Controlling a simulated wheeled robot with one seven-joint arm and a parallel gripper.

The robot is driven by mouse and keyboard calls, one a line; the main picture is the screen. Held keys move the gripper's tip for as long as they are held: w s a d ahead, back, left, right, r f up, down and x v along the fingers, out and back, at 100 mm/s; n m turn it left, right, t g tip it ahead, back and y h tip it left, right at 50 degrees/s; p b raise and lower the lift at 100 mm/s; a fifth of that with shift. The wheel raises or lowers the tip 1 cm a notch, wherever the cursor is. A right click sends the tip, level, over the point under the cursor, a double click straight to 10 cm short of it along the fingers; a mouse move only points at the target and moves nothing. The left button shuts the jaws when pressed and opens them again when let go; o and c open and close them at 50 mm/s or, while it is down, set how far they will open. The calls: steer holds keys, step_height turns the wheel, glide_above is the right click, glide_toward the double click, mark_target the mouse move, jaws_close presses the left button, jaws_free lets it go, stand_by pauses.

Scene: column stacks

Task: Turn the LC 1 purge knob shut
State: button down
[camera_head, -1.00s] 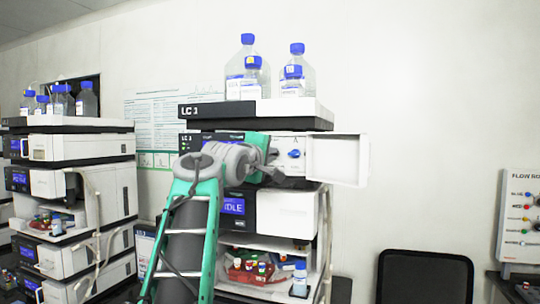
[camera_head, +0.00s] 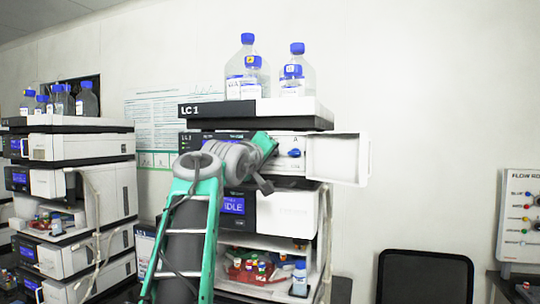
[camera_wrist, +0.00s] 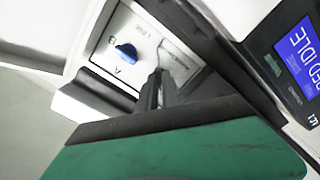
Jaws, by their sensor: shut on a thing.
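The LC 1 stack (camera_head: 203,110) stands in the middle of the head view. Its blue purge knob (camera_head: 294,153) sits on a white panel, between the dark display front and an open white door (camera_head: 340,160). In the wrist view the knob (camera_wrist: 126,53) is clear of the fingers, with the letters A and B beside it on the panel. My gripper (camera_wrist: 158,76) has its fingers close together, to the right of the knob in the wrist view and apart from it. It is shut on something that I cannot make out. In the head view my wrist hides the fingertips.
Solvent bottles (camera_head: 247,72) stand on top of the stack. A lower module shows IDLE on its display (camera_head: 232,205). Vials (camera_head: 255,268) and a white bottle (camera_head: 300,272) sit below. Another stack (camera_head: 80,147) is at left; a black chair (camera_head: 425,280) is at right.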

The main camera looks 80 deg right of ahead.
steer(key=m, duration=0.5)
steer(key=shift+m+b, duration=0.6)
steer(key=shift+m, duration=2)
steer(key=c, duration=1.5)
jaws_free()
steer(key=shift+c, duration=0.2)
steer(key=a+b, duration=0.2)
steer(key=a, duration=0.5)
steer(key=shift+w+a+b, duration=0.35)
steer(key=shift+w+a, duration=0.05)
